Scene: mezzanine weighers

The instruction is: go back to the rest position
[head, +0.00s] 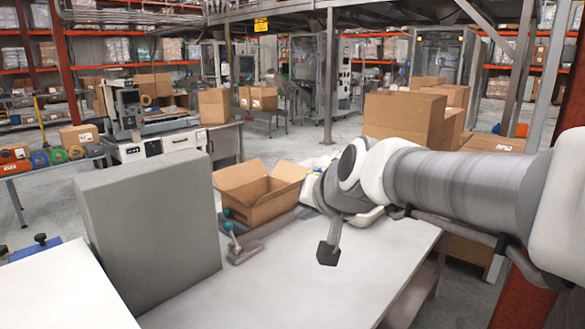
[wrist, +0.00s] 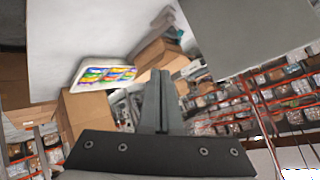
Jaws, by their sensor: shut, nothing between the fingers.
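My gripper (head: 328,254) hangs above the white table (head: 300,290), right of the open cardboard box, with my arm reaching in from the right. In the head view its dark tip is small. In the wrist view the two fingers (wrist: 161,88) lie together with nothing between them. No object is held.
An open cardboard box (head: 265,208) stands at the table's back edge. A big grey block (head: 148,222) stands at the left. A teal-knobbed lever fixture (head: 240,246) lies between them. A tray with coloured items (wrist: 78,86) shows in the wrist view. The table's front right is clear.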

